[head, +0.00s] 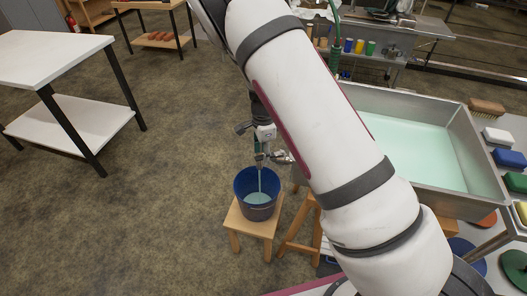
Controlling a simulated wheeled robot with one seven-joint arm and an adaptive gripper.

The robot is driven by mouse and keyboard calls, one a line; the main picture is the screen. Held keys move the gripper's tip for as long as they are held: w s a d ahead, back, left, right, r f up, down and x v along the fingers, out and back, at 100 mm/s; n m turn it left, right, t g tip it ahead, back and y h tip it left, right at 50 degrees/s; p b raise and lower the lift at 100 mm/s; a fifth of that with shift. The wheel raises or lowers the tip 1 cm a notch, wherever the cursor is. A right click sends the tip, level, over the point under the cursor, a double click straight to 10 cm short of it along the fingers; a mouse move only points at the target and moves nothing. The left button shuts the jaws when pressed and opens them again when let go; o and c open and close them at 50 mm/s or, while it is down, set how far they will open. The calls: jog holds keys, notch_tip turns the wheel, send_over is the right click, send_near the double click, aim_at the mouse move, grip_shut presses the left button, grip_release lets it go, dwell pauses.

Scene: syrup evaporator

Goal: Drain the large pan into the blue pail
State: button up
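The large pan (482,150) is a wide metal trough at the right with pale green liquid in it; my arm covers its left part. The blue pail (243,205) stands upright below the metal drain fitting (280,157). A thin pale stream (259,181) falls into the pail, where pale liquid (257,198) shows. My gripper (261,152) is at the fitting, above the pail. It is small and partly hidden, so I cannot tell whether its fingers are open or shut, or whether they touch the fitting.
The pail rests on a small wooden stool (236,222); another wooden stool (300,233) is beside it. A brush (487,106) and coloured blocks line the right side. A white table (45,55) stands at the left. The floor between table and pail is clear.

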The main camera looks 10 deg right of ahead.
jog(key=shift+r, duration=0.1)
notch_tip(320, 180, up, 12)
dwell(0.5)
